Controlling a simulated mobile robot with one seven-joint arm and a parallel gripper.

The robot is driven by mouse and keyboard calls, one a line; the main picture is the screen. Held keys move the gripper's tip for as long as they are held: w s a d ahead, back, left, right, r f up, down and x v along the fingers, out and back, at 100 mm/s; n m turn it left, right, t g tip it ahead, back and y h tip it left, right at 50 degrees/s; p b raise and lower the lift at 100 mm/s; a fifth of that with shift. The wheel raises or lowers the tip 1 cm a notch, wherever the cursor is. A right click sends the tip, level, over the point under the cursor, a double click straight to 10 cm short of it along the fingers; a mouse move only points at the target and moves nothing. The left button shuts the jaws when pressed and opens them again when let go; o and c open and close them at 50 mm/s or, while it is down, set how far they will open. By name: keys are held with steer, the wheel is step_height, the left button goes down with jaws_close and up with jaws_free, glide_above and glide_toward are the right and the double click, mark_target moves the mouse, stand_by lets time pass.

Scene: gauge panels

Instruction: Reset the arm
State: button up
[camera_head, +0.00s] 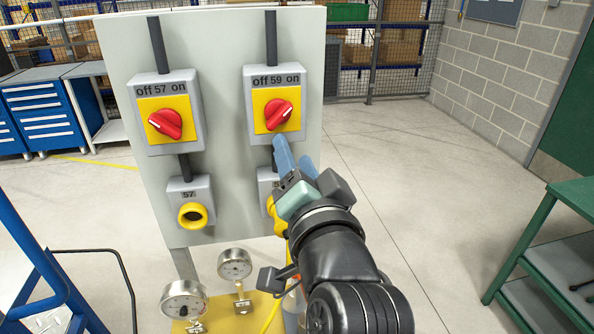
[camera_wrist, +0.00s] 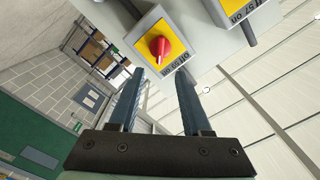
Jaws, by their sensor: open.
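My gripper (camera_head: 283,156) is in front of the right side of the grey panel (camera_head: 228,110), just below the switch box marked 59. In the wrist view its two blue fingers (camera_wrist: 157,100) stand apart with nothing between them. The red knob of switch 59 (camera_head: 278,114) sits on a yellow plate; it also shows beyond the fingertips in the wrist view (camera_wrist: 159,47). The red knob of switch 57 (camera_head: 165,123) is on the left. My arm partly hides the lower right socket box.
A yellow socket (camera_head: 193,215) is below switch 57. Two round gauges (camera_head: 184,300) (camera_head: 235,264) stand low in front. A green table (camera_head: 558,225) is at the right, a blue drawer cabinet (camera_head: 45,112) at the left. Open floor lies right of the panel.

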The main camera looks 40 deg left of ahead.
steer(key=shift+s+d, duration=0.35)
steer(key=shift+d, duration=0.05)
steer(key=w+d+r+t+h, duration=0.2)
steer(key=d+r+t+h, duration=0.45)
steer(key=d+r, duration=0.65)
steer(key=s+d+r+t+h, duration=0.7)
steer(key=d+r+t, duration=0.2)
steer(key=d+r, duration=0.2)
steer(key=shift+d+r+m, duration=0.4)
steer(key=shift+d, duration=0.05)
